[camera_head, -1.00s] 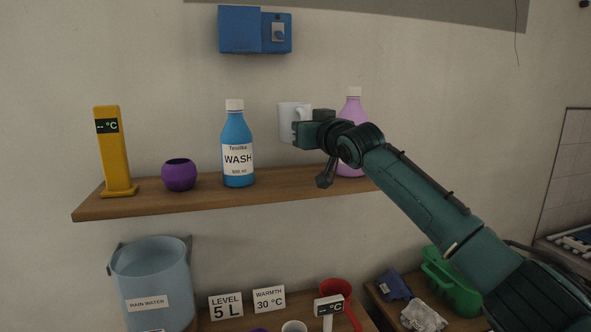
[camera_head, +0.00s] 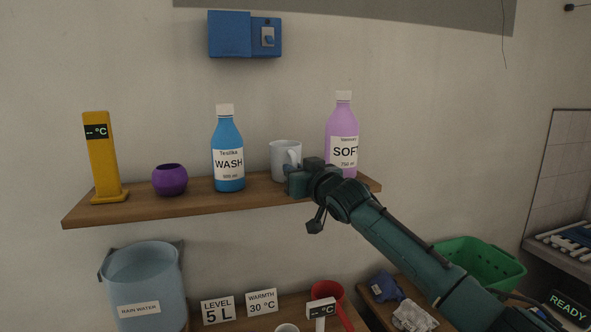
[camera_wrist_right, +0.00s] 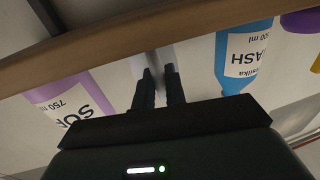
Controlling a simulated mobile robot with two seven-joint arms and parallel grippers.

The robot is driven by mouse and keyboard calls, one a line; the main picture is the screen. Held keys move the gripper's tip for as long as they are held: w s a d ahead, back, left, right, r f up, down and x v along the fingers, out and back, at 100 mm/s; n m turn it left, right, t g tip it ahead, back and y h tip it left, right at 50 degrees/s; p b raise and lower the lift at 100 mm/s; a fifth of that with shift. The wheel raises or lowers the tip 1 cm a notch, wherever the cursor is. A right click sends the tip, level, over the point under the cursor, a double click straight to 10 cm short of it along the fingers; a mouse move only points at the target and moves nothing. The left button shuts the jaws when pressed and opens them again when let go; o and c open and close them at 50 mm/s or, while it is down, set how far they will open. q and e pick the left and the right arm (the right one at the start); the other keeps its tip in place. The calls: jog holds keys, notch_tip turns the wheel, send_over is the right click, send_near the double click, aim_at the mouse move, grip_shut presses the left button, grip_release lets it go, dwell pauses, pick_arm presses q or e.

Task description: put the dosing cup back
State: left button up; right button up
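The cup with the handle, white and upright (camera_head: 283,153), stands on or just at the top of the wooden shelf, between the blue bottle and the pink bottle. I take it for the dosing cup. My right gripper (camera_head: 291,174) comes from the lower right and is at the handle, which partly shows above it. In the right wrist view the two fingers (camera_wrist_right: 160,78) are close together with a pale strip between them, seemingly the handle. The fingers hide part of the cup there. My left gripper is not in view.
On the shelf (camera_head: 140,212) stand a yellow thermometer stand (camera_head: 103,160), a purple pot (camera_head: 169,180), a blue WASH bottle (camera_head: 228,150) and a pink SOFT bottle (camera_head: 342,128). Below are a rain water bucket (camera_head: 145,285), small signs, a red scoop (camera_head: 329,291) and a green basket (camera_head: 485,262).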

jog(key=o, duration=0.4)
jog(key=shift+r, duration=0.15)
jog(key=b+v, duration=0.3)
jog(key=v, duration=0.9)
